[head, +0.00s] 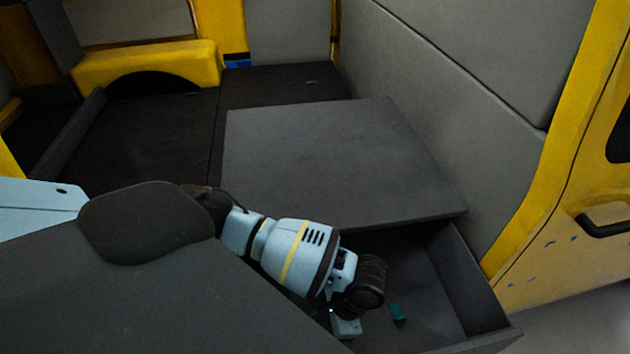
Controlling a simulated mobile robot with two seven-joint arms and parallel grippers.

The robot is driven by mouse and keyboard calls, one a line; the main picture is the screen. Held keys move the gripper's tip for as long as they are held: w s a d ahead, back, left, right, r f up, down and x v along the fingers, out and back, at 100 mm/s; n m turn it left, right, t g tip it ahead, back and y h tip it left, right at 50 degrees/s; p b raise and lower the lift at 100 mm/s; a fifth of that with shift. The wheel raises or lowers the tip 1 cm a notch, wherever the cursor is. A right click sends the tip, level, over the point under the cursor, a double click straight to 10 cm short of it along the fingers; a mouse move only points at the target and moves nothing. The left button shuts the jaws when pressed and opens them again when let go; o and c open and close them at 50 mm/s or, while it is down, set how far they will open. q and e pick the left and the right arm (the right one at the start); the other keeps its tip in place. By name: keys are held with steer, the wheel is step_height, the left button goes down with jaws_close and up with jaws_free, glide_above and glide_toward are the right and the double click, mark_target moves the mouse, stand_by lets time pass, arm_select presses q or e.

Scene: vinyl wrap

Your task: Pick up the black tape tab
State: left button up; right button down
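I cannot make out a black tape tab in the head view; the dark surfaces or my own arm may hide it. My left gripper (346,327) is low in the open drawer (470,300), below the black wrist of my light blue arm. Only a small pale part of it shows, and its fingers are not clear. I cannot tell whether it is open, shut or holding anything. A small teal piece (397,312) lies on the drawer floor just right of the gripper. My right gripper is not in view.
A grey flat top (330,150) stands behind and above the drawer. Grey wall panels (455,130) and a yellow door frame (560,150) are on the right. A large dark grey surface (110,290) fills the lower left. The drawer's right part is mostly clear.

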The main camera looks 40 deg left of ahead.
arm_select(q)
steer(key=shift+x, duration=1.55)
steer(key=shift+s, duration=0.1)
steer(key=shift+r, duration=0.1)
jaws_close()
